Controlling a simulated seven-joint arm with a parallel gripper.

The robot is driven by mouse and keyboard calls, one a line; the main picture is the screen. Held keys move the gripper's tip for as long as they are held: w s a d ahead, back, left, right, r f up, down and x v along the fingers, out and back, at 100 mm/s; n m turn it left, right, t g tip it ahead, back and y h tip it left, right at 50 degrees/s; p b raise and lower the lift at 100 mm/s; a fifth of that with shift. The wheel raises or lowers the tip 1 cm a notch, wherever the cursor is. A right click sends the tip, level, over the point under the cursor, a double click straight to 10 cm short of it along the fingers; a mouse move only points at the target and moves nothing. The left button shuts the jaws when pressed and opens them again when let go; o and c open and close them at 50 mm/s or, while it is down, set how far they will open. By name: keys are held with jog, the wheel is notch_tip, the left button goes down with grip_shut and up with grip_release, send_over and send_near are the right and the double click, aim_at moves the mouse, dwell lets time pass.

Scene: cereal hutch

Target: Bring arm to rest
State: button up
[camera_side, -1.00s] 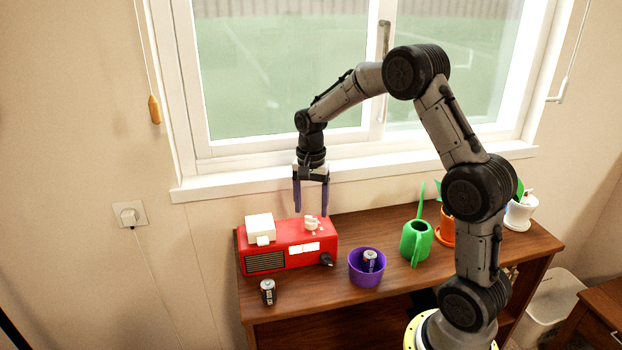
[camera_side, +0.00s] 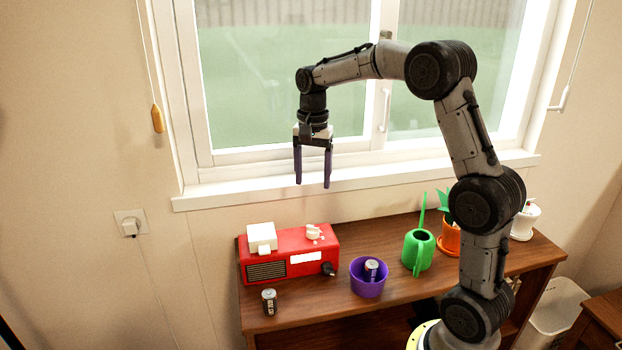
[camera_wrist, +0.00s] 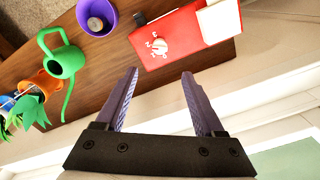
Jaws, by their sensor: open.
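My gripper (camera_side: 313,184) is open and empty, its two purple fingers pointing down, raised well above the hutch top in front of the window. In the wrist view my gripper (camera_wrist: 160,75) shows both fingers apart with nothing between them. Below it, the red radio (camera_side: 288,266) stands on the wooden hutch top (camera_side: 325,298); it also shows in the wrist view (camera_wrist: 170,45). My fingers are clear of everything.
A purple bowl (camera_side: 367,287) holds a battery (camera_side: 371,267). Another battery (camera_side: 269,301) stands at the front left. The window sill (camera_side: 230,194) runs behind.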

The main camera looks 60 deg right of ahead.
jog(key=s+a+r+n+t, duration=0.3)
jog(key=s+a+r+n, duration=0.1)
jog(key=s+a+r, duration=0.65)
jog(key=s+a+f+n+t, duration=0.1)
jog(key=s+a+f+n, duration=0.1)
jog(key=s+f+n, duration=0.2)
jog(key=s+a+f+n+t, duration=0.1)
jog(key=s+a+f+n, duration=0.2)
jog(key=s+n, duration=0.4)
jog(key=shift+s+a+f+t, duration=0.15)
jog(key=shift+s+f+t, duration=0.15)
jog(key=shift+s+f, duration=0.5)
jog(key=shift+s+r, duration=0.15)
